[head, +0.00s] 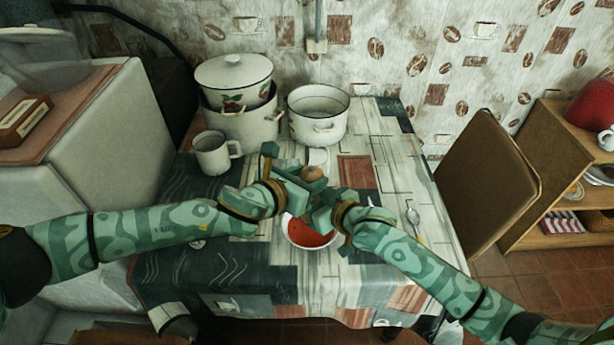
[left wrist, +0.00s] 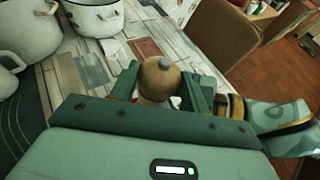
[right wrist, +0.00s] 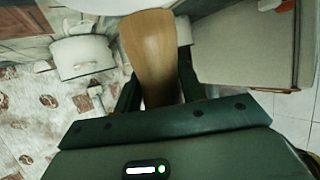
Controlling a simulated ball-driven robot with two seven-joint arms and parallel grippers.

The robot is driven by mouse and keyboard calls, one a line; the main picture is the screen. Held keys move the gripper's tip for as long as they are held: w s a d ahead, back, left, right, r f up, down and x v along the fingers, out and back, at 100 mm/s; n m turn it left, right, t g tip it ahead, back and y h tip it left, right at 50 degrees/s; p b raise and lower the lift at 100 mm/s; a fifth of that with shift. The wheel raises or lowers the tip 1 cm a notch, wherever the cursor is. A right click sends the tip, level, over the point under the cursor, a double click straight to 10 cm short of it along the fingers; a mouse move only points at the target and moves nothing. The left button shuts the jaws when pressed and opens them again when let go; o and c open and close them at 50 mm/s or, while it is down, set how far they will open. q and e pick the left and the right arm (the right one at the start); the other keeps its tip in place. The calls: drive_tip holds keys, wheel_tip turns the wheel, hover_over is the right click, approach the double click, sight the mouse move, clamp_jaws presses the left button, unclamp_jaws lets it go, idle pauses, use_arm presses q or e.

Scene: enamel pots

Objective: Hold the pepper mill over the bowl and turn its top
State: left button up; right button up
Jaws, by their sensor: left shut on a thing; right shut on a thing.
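The pepper mill (head: 313,173) is a brown wooden mill held above the bowl; only its round top shows in the head view. The left wrist view shows its round head with a grey knob (left wrist: 160,77) between my left fingers. In the right wrist view its smooth wooden surface (right wrist: 155,50) lies between my right fingers. My left gripper (head: 292,183) and right gripper (head: 326,205) are both shut on the mill, close together. The white bowl (head: 288,238) with red contents stands below them on the table, its far part hidden by the grippers.
A white mug (head: 212,153), a lidded enamel pot (head: 234,80) on a larger pot (head: 245,125), and an open pot (head: 318,112) stand at the back of the table. A brown chair (head: 487,180) stands beyond the right edge.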

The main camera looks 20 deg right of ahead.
use_arm(q)
drive_tip(key=o, duration=1)
drive_tip(key=v, duration=0.8)
drive_tip(key=shift+w, duration=0.1)
